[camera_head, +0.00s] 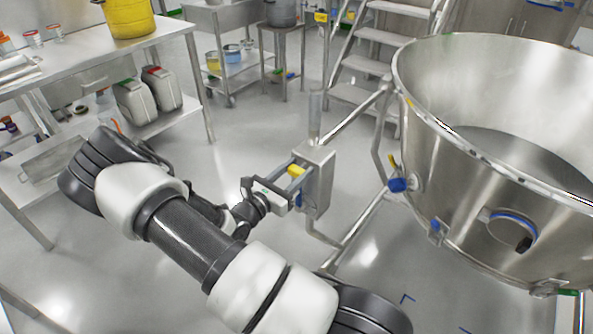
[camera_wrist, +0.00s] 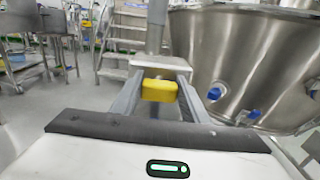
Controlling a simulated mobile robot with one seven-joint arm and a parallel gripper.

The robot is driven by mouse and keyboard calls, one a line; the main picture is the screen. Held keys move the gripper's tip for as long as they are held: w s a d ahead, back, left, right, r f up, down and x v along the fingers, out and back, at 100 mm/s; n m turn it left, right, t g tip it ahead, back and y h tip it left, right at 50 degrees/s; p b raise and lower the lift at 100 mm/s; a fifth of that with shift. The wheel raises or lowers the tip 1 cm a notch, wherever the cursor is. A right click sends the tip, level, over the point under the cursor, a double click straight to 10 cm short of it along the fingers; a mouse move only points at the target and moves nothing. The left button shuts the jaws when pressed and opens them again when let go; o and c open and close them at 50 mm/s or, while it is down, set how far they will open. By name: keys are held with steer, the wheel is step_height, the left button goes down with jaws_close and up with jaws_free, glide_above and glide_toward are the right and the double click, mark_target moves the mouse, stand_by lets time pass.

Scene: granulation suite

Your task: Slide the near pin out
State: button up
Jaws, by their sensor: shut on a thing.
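A yellow block-shaped handle (camera_head: 296,171), which I take for the near pin's grip, sits at the face of a steel box (camera_head: 318,172) on the frame post. My gripper (camera_head: 292,182) reaches the box from the left and is shut on the yellow handle. In the wrist view the yellow handle (camera_wrist: 159,90) lies between both fingers, close in front of the steel box (camera_wrist: 160,65). The pin's shaft is hidden, so I cannot tell how far it sits in. A small blue part (camera_head: 298,200) shows below the gripper at the box.
A large steel bowl (camera_head: 425,150) with blue-knobbed fittings (camera_head: 397,185) stands right of the box. Frame tubes (camera_head: 363,220) run close beside the box. A steel table (camera_head: 170,35) is at the left, steps (camera_head: 385,35) behind. Floor between is clear.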

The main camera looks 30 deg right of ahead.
mark_target(294, 173)
steer(key=shift+p+v, duration=0.6)
steer(key=shift+v, duration=0.8)
jaws_close()
steer(key=shift+f, duration=0.1)
steer(key=o, duration=1.5)
jaws_free()
steer(key=shift+a, duration=0.1)
steer(key=shift+c, duration=0.2)
steer(key=p+v, duration=0.2)
steer(key=v, duration=1.5)
steer(key=shift+s+a, duration=0.2)
